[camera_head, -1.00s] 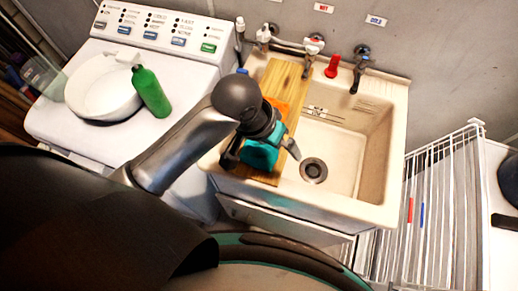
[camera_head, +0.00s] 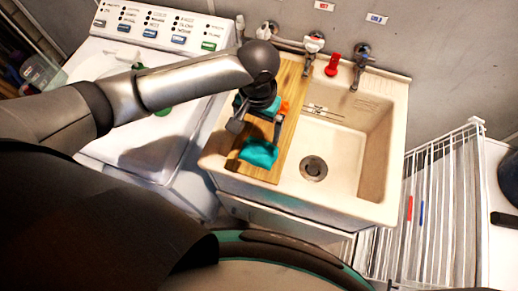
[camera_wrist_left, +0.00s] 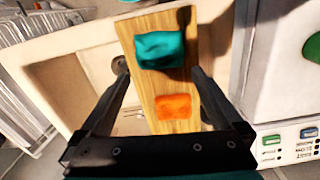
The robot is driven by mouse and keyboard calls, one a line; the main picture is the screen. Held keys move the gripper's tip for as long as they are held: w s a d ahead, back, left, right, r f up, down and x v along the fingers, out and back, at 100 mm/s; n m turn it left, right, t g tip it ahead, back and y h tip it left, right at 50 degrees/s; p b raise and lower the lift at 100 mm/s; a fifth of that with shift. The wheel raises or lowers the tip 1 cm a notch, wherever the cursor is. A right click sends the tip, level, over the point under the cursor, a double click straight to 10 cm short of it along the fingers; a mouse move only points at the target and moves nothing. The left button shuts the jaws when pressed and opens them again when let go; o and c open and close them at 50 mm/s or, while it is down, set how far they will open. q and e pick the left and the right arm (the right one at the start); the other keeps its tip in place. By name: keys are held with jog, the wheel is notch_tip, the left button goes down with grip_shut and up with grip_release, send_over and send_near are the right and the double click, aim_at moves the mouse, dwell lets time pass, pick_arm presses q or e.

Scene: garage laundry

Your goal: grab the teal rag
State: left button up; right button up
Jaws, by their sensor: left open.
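The teal rag (camera_head: 258,153) lies bunched on the near end of a wooden board (camera_head: 291,75) set across the left part of the sink. In the left wrist view the rag (camera_wrist_left: 160,50) sits on the board beyond an orange cloth or sponge (camera_wrist_left: 173,106). My left gripper (camera_head: 257,128) is open and empty over the board, toward the wall from the rag. In the left wrist view its fingers (camera_wrist_left: 160,76) spread to either side of the board, with the rag ahead between them. The right gripper is not in view.
The sink (camera_head: 345,140) has an open basin right of the board, with taps (camera_head: 313,45) and a red object (camera_head: 333,64) at the back. A washer (camera_head: 110,55) stands left, its green bottle mostly hidden by my arm. A white wire rack (camera_head: 425,190) is at right.

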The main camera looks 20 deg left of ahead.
aim_at(259, 146)
pick_arm(q)
notch_tip(259, 146, down, 9)
jog(key=shift+w+r+b, duration=0.1)
jog(key=shift+b, duration=0.2)
jog(key=c, duration=1.1)
